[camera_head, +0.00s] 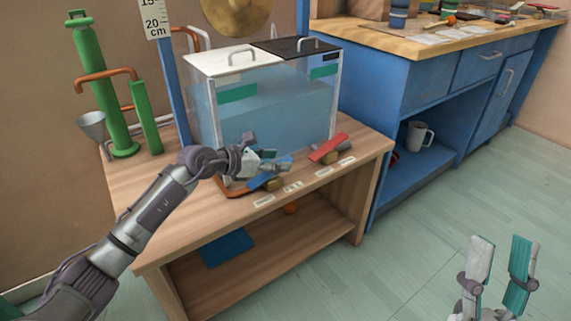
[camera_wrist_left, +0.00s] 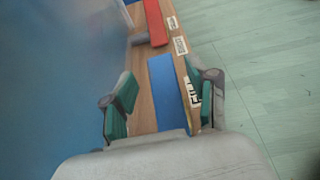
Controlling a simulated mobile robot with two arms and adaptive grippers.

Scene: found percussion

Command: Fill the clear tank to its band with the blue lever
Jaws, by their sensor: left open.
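The clear tank (camera_head: 205,128) stands on a wooden bench and holds bluish water. A green band (camera_head: 237,93) is on its front; the water's front edge looks slightly below it. The blue lever (camera_head: 267,182) is in front of the tank, partly hidden by my left gripper (camera_head: 275,162). In the left wrist view, the blue lever (camera_wrist_left: 166,92) lies between the open fingers of my left gripper (camera_wrist_left: 160,108); I cannot tell whether they touch it. My right gripper (camera_head: 500,270) is open and empty over the floor at lower right.
A red lever (camera_head: 328,148) sits right of the blue one, with small labels (camera_head: 293,187) along the bench edge (camera_head: 375,146). Green cylinders (camera_head: 100,90) and a funnel (camera_head: 92,125) stand left. A blue cabinet (camera_head: 385,100) is at right. The floor (camera_head: 440,190) is clear.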

